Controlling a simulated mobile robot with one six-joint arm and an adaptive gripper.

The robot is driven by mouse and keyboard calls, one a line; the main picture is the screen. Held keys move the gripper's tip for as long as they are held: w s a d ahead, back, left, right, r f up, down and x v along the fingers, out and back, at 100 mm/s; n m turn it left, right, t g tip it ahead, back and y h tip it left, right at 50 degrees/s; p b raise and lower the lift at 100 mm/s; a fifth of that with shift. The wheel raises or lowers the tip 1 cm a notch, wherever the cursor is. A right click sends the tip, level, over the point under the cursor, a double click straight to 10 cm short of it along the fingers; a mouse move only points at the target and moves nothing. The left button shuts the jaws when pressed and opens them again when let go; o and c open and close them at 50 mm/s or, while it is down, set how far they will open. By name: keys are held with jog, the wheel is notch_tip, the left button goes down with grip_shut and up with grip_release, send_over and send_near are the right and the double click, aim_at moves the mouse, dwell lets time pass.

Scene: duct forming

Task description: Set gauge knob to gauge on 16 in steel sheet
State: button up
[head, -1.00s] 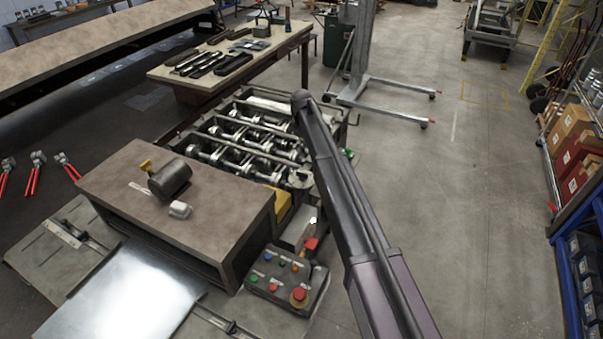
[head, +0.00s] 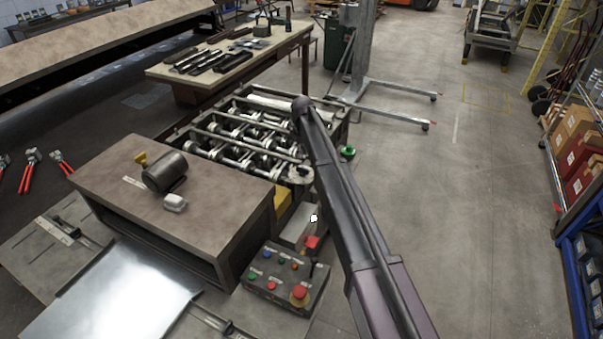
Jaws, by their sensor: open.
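A bright steel sheet (head: 125,295) lies flat at the lower left, partly cut off by the frame. It meets the front of the roll-forming machine, whose brown top cover (head: 110,175) carries a dark motor. A control box (head: 285,278) with coloured buttons and a red mushroom button stands at the machine's near right corner. I cannot tell which part is the gauge knob; no gauge marking is readable. My arm (head: 345,210) rises from the bottom right to a rounded dark joint beside the rollers. My gripper is not visible.
Open rollers (head: 245,140) fill the machine's far part. A workbench (head: 230,62) with dark tools stands behind it. A lifting stand (head: 362,70) with floor legs is beyond my arm. Shelves with boxes (head: 580,150) line the right edge. The floor right of my arm is clear.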

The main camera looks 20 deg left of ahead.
aim_at(302, 168)
jog(key=shift+f+b, duration=3.6)
jog(key=shift+f, duration=0.35)
grip_shut()
jog(key=shift+a, duration=0.1)
